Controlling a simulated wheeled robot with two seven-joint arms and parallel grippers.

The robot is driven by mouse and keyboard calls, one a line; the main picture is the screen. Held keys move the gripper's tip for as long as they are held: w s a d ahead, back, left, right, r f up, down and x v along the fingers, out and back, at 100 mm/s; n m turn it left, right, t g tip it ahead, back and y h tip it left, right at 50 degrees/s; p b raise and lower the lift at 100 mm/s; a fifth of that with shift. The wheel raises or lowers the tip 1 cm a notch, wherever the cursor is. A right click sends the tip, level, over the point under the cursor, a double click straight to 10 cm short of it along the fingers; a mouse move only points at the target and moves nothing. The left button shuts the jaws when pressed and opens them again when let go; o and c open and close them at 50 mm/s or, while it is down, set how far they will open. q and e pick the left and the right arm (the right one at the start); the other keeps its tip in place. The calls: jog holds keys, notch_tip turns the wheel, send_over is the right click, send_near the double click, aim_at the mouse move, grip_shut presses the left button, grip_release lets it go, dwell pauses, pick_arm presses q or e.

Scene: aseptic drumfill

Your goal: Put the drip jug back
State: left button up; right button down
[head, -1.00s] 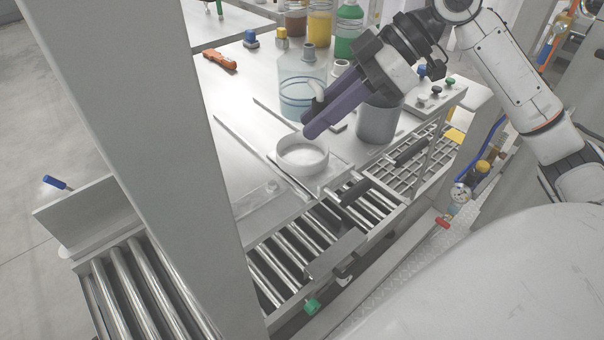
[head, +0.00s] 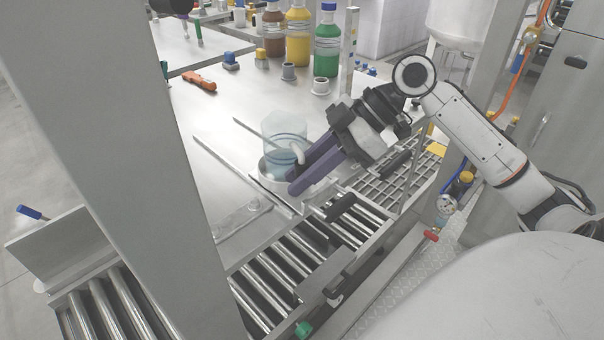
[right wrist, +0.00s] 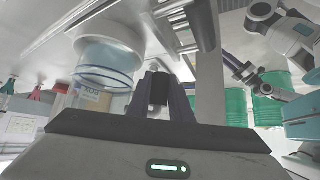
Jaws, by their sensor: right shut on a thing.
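The drip jug (head: 284,130) is a clear, bluish vessel with a pale handle. In the head view it is upright over the round white holder (head: 264,175) on the bench; I cannot tell whether it touches the holder. My right gripper (head: 295,174) is shut on the jug's handle, its purple fingers reaching in from the right and covering part of the jug and holder. The jug also shows in the right wrist view (right wrist: 106,66), beside the gripper fingers (right wrist: 160,88). A white arm with a dark end, seemingly my left, shows small at right there; its jaws are unclear.
Brown, yellow (head: 298,35) and green bottles stand at the back of the bench. An orange-handled tool (head: 199,80) lies at left. A roller conveyor (head: 262,290) and a grating (head: 385,185) run along the front. A wide grey post (head: 115,130) stands at left.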

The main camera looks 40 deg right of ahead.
jog(key=shift+f, duration=0.55)
jog(key=c, duration=1.6)
grip_release()
jog(key=shift+r, duration=0.4)
jog(key=v, duration=1.2)
jog(key=shift+r, duration=0.2)
